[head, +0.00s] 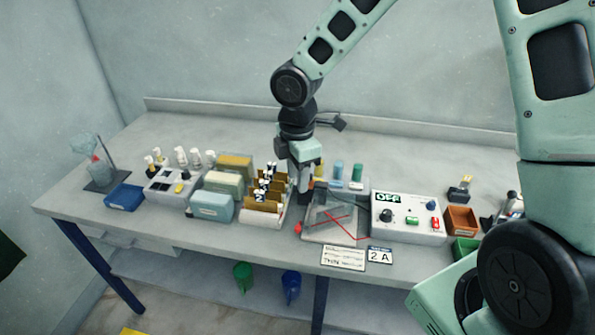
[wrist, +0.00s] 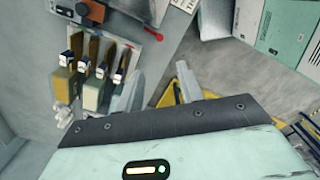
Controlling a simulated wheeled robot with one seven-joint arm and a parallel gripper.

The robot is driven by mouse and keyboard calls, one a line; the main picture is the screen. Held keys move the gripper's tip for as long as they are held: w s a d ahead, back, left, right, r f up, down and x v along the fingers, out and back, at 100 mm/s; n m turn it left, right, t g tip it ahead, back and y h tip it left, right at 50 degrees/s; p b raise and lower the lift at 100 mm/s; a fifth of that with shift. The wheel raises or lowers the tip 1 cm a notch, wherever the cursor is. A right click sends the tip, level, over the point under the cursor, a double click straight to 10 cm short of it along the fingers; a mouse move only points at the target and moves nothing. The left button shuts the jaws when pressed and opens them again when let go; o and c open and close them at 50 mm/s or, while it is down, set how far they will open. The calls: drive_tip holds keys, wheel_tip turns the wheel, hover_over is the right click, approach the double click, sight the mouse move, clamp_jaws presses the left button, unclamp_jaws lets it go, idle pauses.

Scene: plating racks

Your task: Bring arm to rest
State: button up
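My arm reaches over the bench (head: 120,165) from the upper right. My gripper (head: 306,180) hangs pointing down above the bench, between the rack of brown plates (head: 265,200) and the clear tray with red leads (head: 335,222). In the wrist view my gripper (wrist: 158,85) shows two pale fingers spread apart, with nothing seen between them. The brown plates with white labelled clips (wrist: 90,60) stand to the left of the fingers there. The fingertips partly hide what lies behind them in the head view.
A power box reading OFF (head: 408,218) stands right of the tray. Coloured blocks (head: 212,205), small bottles (head: 195,157) and a blue tray (head: 124,197) stand to the left. An orange bin (head: 460,222) is at the right. Bench space behind these is mostly clear.

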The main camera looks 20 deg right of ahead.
drive_tip(key=shift+r, duration=0.35)
idle(0.3)
